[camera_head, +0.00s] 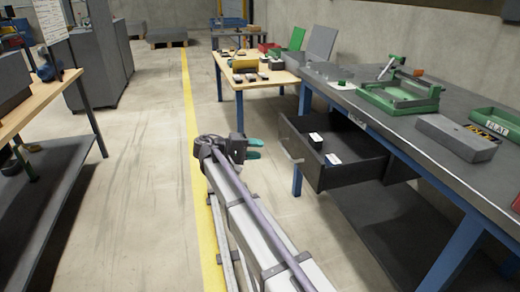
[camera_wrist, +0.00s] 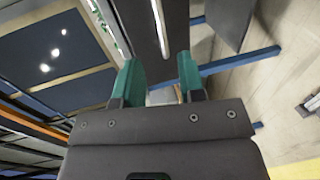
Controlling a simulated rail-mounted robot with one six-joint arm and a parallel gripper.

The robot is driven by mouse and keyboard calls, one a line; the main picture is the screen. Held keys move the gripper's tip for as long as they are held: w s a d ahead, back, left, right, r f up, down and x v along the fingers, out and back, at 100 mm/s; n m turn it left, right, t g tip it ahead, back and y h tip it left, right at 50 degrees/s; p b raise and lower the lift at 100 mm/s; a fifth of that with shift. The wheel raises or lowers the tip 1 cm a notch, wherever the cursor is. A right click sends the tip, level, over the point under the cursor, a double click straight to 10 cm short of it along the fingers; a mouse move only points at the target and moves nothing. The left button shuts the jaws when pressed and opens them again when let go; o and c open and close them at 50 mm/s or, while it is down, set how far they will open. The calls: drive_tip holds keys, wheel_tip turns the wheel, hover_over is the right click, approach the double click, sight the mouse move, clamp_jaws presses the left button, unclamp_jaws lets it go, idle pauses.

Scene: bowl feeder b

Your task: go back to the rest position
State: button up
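My gripper (camera_head: 254,148) is at the end of my raised arm, over the aisle floor and left of the open drawer. Its two green fingers stand apart with nothing visible between them. The wrist view also shows my gripper (camera_wrist: 161,76) with a clear gap between the green fingers. The gripper touches nothing that I can see.
An open dark drawer (camera_head: 345,178) with small boxes juts from the grey workbench (camera_head: 462,190) at right. A green fixture (camera_head: 400,95) stands on that bench. A wooden table (camera_head: 262,84) is behind, a shelf bench (camera_head: 45,190) at left. The aisle floor (camera_head: 150,150) is clear.

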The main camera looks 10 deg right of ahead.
drive_tip(key=shift+f, duration=0.1)
drive_tip(key=s+d+f+g+y, duration=0.1)
drive_tip(key=s+d+f+y, duration=0.1)
drive_tip(key=s+f+y, duration=0.45)
drive_tip(key=s+d+f+g+y, duration=0.1)
drive_tip(key=s+d+f+y, duration=0.2)
drive_tip(key=s, duration=0.6)
drive_tip(key=s+d+f+m+y, duration=0.1)
drive_tip(key=s+d+f+y, duration=0.15)
drive_tip(key=s, duration=0.55)
drive_tip(key=s+d+f+m+y, duration=0.1)
drive_tip(key=s+d+y, duration=0.2)
drive_tip(key=s, duration=0.6)
wheel_tip(320, 180, up, 33)
drive_tip(key=w+p, duration=0.1)
drive_tip(key=p, duration=3.2)
drive_tip(key=shift+w+a+g, duration=0.15)
drive_tip(key=shift+a+g, duration=0.1)
drive_tip(key=shift+g, duration=0.15)
drive_tip(key=shift+f, duration=0.1)
